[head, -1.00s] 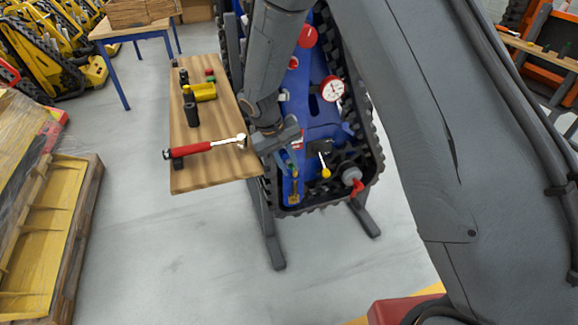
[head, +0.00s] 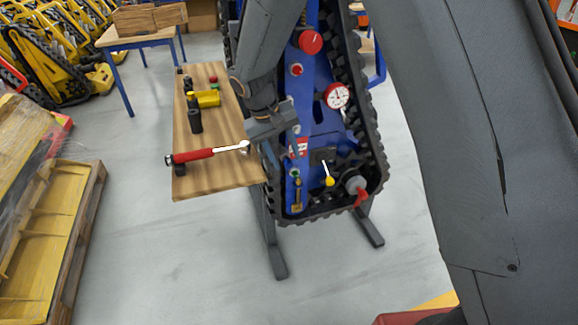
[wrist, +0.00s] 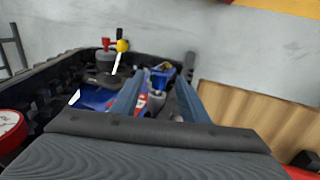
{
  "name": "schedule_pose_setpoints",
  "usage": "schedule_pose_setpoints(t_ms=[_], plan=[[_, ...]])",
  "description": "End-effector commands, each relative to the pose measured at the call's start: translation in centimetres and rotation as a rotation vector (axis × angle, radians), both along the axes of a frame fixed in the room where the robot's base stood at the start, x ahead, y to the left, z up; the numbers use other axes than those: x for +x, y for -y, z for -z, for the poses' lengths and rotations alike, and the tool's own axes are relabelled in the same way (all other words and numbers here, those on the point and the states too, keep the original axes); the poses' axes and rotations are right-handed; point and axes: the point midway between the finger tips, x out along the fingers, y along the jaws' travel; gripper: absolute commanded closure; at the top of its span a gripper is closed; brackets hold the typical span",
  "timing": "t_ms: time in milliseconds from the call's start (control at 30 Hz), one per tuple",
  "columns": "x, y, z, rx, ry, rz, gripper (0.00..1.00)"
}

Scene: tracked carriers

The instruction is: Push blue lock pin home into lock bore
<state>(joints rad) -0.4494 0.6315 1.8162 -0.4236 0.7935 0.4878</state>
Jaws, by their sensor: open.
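The blue tracked carrier (head: 312,98) stands upright in the head view, with its black track around it. Near its lower end is a small brass-coloured fitting (head: 297,195), with a small teal-green round part (head: 295,173) just above it. My gripper (head: 285,143) is beside the carrier's left edge, above these parts. In the wrist view my gripper (wrist: 157,98) has its two fingers apart. A small blue part (wrist: 163,76) and a grey round part show between and beyond them. I cannot tell whether the blue part is the lock pin, or how deep any pin sits in the bore.
A yellow-knobbed lever (head: 329,181), a red-handled valve (head: 359,190) and a dial gauge (head: 337,96) stand out from the carrier. A wooden bench (head: 218,175) at left holds a red-handled wrench (head: 205,154). A pallet (head: 50,235) lies further left.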

Motion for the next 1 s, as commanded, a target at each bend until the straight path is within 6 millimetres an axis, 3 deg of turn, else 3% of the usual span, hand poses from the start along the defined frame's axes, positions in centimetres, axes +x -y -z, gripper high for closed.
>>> schedule_pose_setpoints(t_ms=[100, 367, 467, 600, 633, 767, 900, 1000], plan=[[0.3, -0.4, -0.9, 0.005, 0.009, -0.002, 0.59], [0.2, -0.3, -0.9, 0.004, 0.008, -0.002, 0.59], [0.1, -0.1, -1.0, 0.006, 0.006, 0.001, 0.76], [-1.0, 1.7, -1.6, 0.025, -0.006, 0.018, 0.99], [-1.4, 2.3, -1.8, 0.034, -0.01, 0.026, 1.0], [-4.9, 6.8, -3.2, 0.092, -0.031, 0.073, 1.0], [-10.7, 12.0, -4.7, 0.177, -0.04, 0.14, 1.0], [-14.8, 14.6, -5.2, 0.228, -0.035, 0.187, 1.0]])
